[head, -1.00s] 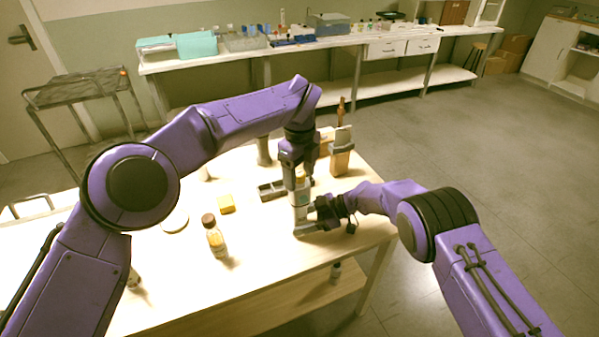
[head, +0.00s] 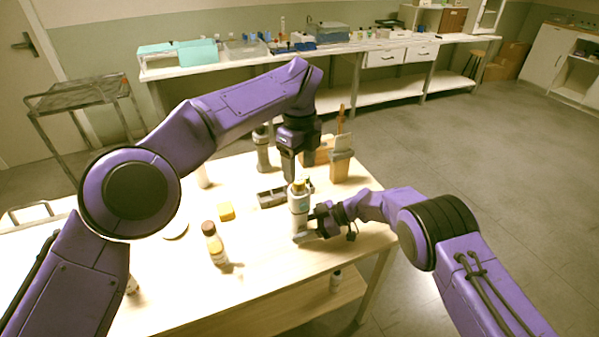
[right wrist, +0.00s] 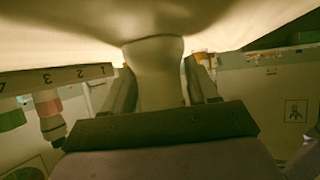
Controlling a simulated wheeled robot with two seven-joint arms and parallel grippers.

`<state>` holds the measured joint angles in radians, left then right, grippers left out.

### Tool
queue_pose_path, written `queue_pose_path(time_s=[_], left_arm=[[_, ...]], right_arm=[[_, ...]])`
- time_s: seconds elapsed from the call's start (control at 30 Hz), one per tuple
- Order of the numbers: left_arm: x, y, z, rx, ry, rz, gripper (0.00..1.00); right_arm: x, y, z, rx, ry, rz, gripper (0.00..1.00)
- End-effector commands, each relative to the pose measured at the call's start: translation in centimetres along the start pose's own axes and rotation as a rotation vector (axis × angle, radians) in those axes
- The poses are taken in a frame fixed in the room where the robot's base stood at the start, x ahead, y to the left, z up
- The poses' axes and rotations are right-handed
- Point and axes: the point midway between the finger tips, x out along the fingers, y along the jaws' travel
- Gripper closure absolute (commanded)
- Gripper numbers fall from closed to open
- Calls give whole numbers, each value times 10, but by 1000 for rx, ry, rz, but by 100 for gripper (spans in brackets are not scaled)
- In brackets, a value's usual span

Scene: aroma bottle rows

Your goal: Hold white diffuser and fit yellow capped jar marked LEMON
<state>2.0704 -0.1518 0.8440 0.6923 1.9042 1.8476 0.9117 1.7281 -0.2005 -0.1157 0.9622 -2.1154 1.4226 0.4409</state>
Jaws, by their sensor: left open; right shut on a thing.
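The white diffuser (head: 299,222) stands upright near the right end of the table. The yellow-capped jar (head: 299,187) sits upright at the top of the diffuser; its marking is too small to read. My right gripper (head: 318,222) is shut on the diffuser from the right side. In the right wrist view the pale body of the diffuser (right wrist: 155,75) is between the two dark fingers. My left gripper (head: 290,165) is open above and just behind the jar, apart from it.
A wooden holder (head: 340,165) is behind on the right. The front middle of the table is clear.

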Motion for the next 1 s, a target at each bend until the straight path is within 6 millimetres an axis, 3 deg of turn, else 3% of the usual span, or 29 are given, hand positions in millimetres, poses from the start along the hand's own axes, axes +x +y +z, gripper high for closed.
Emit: queue_pose_path(time_s=[0.2, 0.47, 0.5, 0.57, 0.87, 1.0], left_arm=[[-18, 0, 0, 1, -2, -1, 36], [-20, 0, 0, 1, -1, 0, 36], [-20, 0, 0, 1, -1, 0, 36], [-20, 0, 0, 1, -1, 0, 36], [-20, 0, 0, 1, -1, 0, 36], [-20, 0, 0, 1, -1, 0, 36]], right_arm=[[0, 0, 1, 1, -1, -1, 58], [0, 0, 1, 1, -2, -1, 58], [0, -1, 1, 1, -2, -1, 31], [0, 0, 1, 1, -1, -1, 12], [-1, 0, 0, 0, -1, 0, 12], [-20, 1, 0, 1, -1, 2, 12]])
